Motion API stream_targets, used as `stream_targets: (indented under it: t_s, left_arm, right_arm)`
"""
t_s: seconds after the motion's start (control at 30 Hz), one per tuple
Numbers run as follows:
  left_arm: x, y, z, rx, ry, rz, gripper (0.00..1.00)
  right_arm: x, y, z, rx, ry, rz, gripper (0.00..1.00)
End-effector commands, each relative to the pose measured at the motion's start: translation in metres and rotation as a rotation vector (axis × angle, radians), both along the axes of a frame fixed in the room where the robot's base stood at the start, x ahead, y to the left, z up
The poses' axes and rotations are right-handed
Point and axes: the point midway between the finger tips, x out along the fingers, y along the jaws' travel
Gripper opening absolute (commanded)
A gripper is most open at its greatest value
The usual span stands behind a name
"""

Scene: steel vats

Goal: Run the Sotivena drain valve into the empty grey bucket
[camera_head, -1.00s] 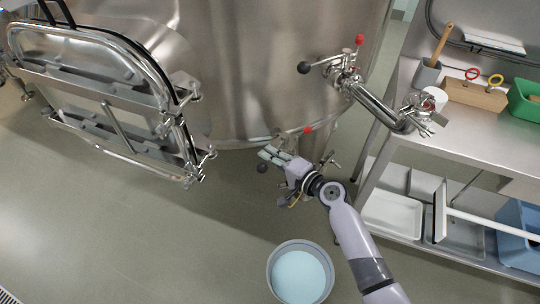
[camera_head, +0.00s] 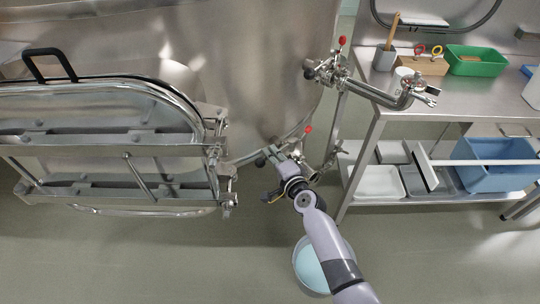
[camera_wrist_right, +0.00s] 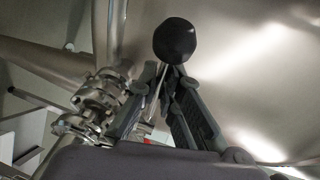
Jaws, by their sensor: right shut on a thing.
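The steel vat (camera_head: 245,70) has a low drain valve (camera_head: 310,172) at its bottom edge. The valve's lever ends in a black ball knob (camera_head: 260,161), which shows large in the wrist view (camera_wrist_right: 174,40). My right gripper (camera_head: 272,153) is shut on the lever just below the knob; in the wrist view its two fingers (camera_wrist_right: 171,85) close on the thin rod. The grey bucket (camera_head: 298,268) stands on the floor below, partly hidden by my right arm. Its inside looks pale blue; I cannot tell whether that is liquid. My left gripper is out of view.
An upper valve (camera_head: 333,70) with a bent outlet pipe (camera_head: 375,95) sticks out toward a steel bench (camera_head: 440,105). The open hatch door (camera_head: 110,150) takes up the left. A blue crate (camera_head: 490,170) is on the lower shelf. The floor at front left is clear.

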Motion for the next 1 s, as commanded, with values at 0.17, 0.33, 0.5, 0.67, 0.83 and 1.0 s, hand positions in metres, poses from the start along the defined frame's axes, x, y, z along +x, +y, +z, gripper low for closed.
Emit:
stream_targets:
  t_s: [0.17,0.33,0.5,0.67,0.83,1.0]
  left_arm:
    - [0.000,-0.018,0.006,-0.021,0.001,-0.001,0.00]
    - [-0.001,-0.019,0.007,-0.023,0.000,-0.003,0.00]
    - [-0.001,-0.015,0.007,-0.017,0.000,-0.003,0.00]
    - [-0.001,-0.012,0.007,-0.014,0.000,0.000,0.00]
    - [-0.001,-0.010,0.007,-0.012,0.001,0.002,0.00]
    - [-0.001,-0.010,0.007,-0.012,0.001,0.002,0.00]
  right_arm:
    - [0.003,0.002,0.001,0.005,0.003,-0.039,0.00]
    - [0.005,0.002,-0.001,0.003,0.003,-0.053,0.00]
    - [0.005,0.002,-0.001,0.003,0.001,-0.055,0.00]
    - [0.005,0.002,0.000,0.004,0.002,-0.055,0.00]
    - [0.005,0.002,0.000,0.004,0.001,-0.055,0.18]
    - [0.005,0.001,0.000,0.003,0.000,-0.055,0.28]
